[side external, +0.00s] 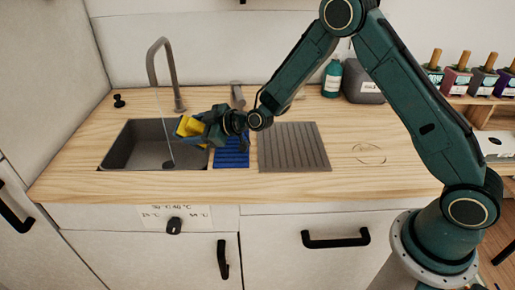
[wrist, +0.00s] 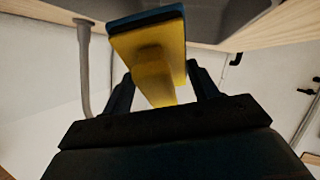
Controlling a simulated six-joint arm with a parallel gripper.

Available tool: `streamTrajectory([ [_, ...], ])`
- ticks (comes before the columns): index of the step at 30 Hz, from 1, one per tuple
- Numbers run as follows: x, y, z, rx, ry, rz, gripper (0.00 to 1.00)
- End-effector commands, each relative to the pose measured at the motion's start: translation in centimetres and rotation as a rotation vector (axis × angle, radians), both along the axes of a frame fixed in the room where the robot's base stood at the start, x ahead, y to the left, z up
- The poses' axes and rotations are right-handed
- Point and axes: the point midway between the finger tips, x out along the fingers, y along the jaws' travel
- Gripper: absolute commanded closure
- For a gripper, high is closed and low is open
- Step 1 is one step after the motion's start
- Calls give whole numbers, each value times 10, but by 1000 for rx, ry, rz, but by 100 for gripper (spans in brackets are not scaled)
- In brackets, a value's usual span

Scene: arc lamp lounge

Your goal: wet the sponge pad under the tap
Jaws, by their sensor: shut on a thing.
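My gripper (side external: 205,126) is shut on the yellow sponge pad (side external: 188,126). It holds the pad over the right part of the sink (side external: 117,155). In the wrist view the pad (wrist: 150,52) shows a yellow body with a yellow grip block between my fingers and a dark blue layer on its far face. The tall grey tap (side external: 154,72) arches over the sink from behind. A thin pale stream of water (side external: 164,128) runs down from its spout into the sink, just left of the pad. I cannot tell whether the water touches the pad.
A blue ribbed mat (side external: 232,152) and a grey ribbed drainboard (side external: 292,148) lie right of the sink. A black knob (side external: 119,101) stands behind the sink at left. A green bottle (side external: 332,78) and a grey container (side external: 362,83) stand at the back. The counter's right part is clear.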

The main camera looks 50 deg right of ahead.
Motion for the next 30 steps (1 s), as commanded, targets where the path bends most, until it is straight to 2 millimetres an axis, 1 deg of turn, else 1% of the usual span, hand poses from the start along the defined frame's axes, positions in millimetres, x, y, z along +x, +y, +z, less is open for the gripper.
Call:
streamTrajectory([
  [8, -5, -1, 5, 0, 0, -1, 59],
  [30, -44, -10, 37, -1, -2, 0, 59],
])
